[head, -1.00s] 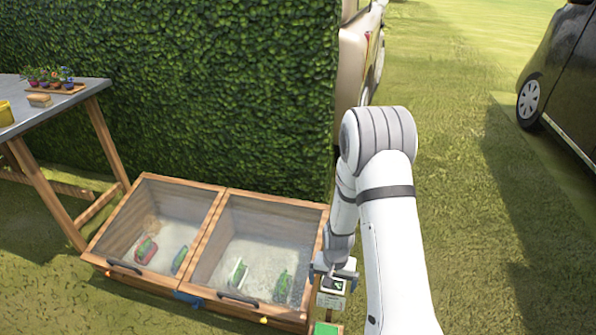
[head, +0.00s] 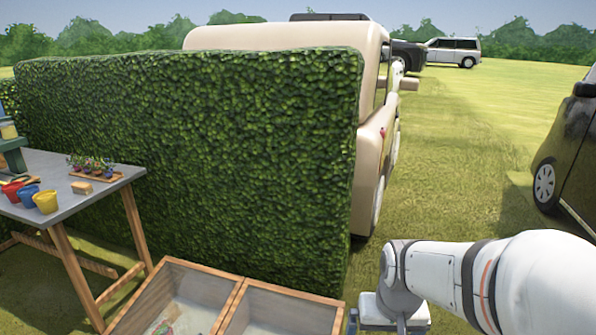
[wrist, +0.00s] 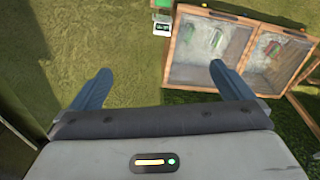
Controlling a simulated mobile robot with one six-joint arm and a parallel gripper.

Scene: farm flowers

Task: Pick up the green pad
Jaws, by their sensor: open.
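A green pad (wrist: 162,4) shows at the top edge of the wrist view, partly cut off. Just below it in that view is a small white box (wrist: 162,28) with a dark face and a green mark. My gripper (wrist: 160,72) is open, with nothing between its two blue-grey fingers, and grass shows beyond them. The pad and box lie ahead of the fingertips, apart from them. The head view does not show the pad, and the fingers are not clear there.
A tall hedge (head: 200,150) is behind. A table (head: 95,195) with pots is at left. Open grass (head: 460,150) lies right.

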